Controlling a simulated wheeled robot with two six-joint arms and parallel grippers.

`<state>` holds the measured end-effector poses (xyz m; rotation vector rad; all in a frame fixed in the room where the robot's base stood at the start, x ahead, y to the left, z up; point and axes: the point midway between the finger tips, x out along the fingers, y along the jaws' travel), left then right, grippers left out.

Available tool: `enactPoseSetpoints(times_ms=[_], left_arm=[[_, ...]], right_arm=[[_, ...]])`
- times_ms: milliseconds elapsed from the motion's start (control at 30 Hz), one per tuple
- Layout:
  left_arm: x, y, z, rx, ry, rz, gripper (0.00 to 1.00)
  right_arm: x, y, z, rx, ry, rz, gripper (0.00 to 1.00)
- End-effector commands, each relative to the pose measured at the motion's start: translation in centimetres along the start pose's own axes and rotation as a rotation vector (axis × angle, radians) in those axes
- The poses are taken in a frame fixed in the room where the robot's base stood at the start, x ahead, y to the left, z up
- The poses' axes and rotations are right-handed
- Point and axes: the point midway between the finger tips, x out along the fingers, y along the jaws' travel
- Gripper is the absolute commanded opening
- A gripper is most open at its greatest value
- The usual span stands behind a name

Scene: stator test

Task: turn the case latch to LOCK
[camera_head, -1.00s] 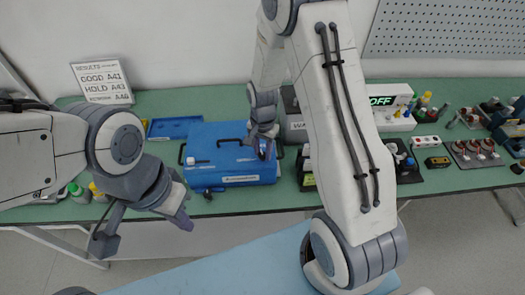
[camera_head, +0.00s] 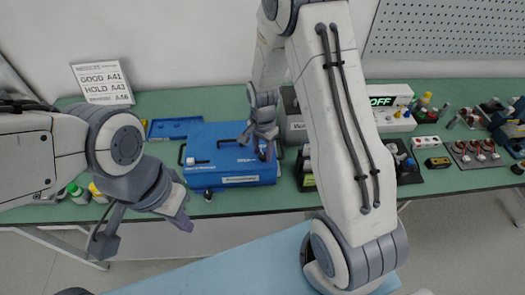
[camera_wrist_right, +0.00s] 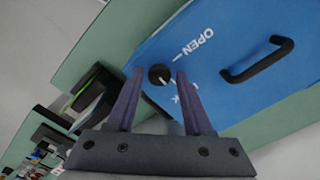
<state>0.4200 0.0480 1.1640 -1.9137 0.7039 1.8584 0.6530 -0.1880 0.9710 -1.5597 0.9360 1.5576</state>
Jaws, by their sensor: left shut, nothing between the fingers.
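The blue case (camera_head: 215,160) lies on the green bench, and its lid shows in the right wrist view (camera_wrist_right: 225,50). The case latch (camera_wrist_right: 159,74) is a round black knob with a white pointer line. The word OPEN is printed beside it; a second label is mostly hidden behind a finger, with a K visible. My right gripper (camera_wrist_right: 159,72) is open, with one finger on each side of the knob and a gap visible at both sides. In the head view my right gripper (camera_head: 258,148) is over the case's right part. My left gripper (camera_head: 185,226) is shut and empty, in front of the bench.
A black handle (camera_wrist_right: 257,60) stands on the case near the latch. A blue tray (camera_head: 172,128) lies behind the case to the left. Bottles (camera_head: 78,193) stand at the bench's left. A dark box (camera_head: 293,120) is close to the right of the case.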

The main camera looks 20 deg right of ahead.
Motion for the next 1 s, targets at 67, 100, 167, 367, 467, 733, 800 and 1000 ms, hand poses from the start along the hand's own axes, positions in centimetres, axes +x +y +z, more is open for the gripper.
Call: enactPoseSetpoints(times_ms=[67,100,167,367,467,733,800,1000], left_arm=[[0.0,0.0,0.0,0.000,0.000,0.000,0.00],[0.0,0.0,0.0,0.000,0.000,0.000,0.00],[0.0,0.0,0.0,0.000,0.000,0.000,0.00],[0.1,0.0,0.0,0.000,0.000,0.000,0.00],[0.3,0.0,0.0,0.000,0.000,0.000,0.00],[1.3,-0.1,0.1,0.001,0.000,0.000,0.00],[1.5,-0.1,0.1,0.001,0.000,0.000,0.00],[1.8,-0.1,0.1,0.001,0.000,0.000,0.00]], right_arm=[[0.0,0.0,0.0,-0.001,0.000,0.000,0.67],[0.0,0.0,0.0,-0.001,0.000,0.000,0.67],[0.0,0.0,0.0,-0.001,0.000,0.000,0.67],[-0.2,0.0,0.0,-0.002,0.000,0.000,0.67],[-1.0,-0.1,-0.1,-0.002,0.002,-0.002,0.67],[-6.1,-0.1,-0.1,-0.002,0.004,-0.007,0.67],[-7.4,-0.1,-0.1,-0.001,0.003,-0.006,0.67],[-9.9,-0.1,0.0,-0.001,0.001,-0.002,0.67]])
